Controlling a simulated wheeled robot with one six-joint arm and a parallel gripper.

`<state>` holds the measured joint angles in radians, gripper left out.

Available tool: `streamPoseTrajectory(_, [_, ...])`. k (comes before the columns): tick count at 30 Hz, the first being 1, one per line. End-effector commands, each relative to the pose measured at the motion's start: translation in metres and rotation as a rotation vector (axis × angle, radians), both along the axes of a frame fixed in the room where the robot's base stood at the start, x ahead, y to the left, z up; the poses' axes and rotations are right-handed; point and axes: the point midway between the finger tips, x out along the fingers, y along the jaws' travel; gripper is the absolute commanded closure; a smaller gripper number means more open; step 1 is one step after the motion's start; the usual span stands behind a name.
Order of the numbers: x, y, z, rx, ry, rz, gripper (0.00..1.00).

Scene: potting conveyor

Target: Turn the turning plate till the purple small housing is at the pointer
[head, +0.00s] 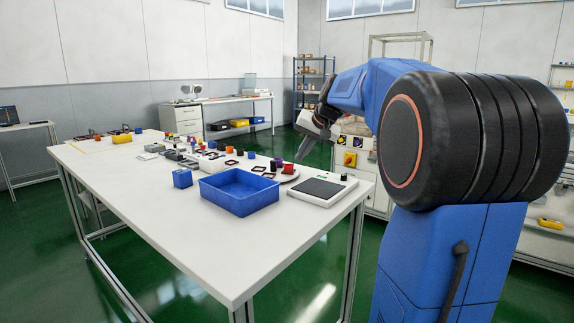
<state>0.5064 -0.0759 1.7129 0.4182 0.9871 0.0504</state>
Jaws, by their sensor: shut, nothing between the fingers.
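The turning plate (291,178) lies on the white table, behind the blue bin, and only part of its pale rim shows. A small purple piece (279,162), which looks like the purple small housing, stands on or at the far side of the plate. A red piece (289,168) stands just in front and to the right of it. My gripper (298,160) is shut and empty, pointing down close to the right of the purple and red pieces. I cannot tell whether it touches either. I cannot make out the pointer.
A blue bin (240,203) stands in front of the plate, with a blue block (182,178) to its left. A flat dark-topped device (321,189) lies at the right edge. Several small parts crowd the table behind. The table's front (200,240) is clear.

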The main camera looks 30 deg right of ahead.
Motion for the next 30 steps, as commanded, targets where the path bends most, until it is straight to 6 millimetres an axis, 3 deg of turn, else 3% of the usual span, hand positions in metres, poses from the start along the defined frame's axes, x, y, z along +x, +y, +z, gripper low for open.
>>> streamPoseTrajectory(18, [0.059, 0.006, -0.079, 0.000, 0.005, 0.003, 1.00])
streamPoseTrajectory(30, [0.086, 0.033, -0.077, -0.001, 0.002, 0.003, 1.00])
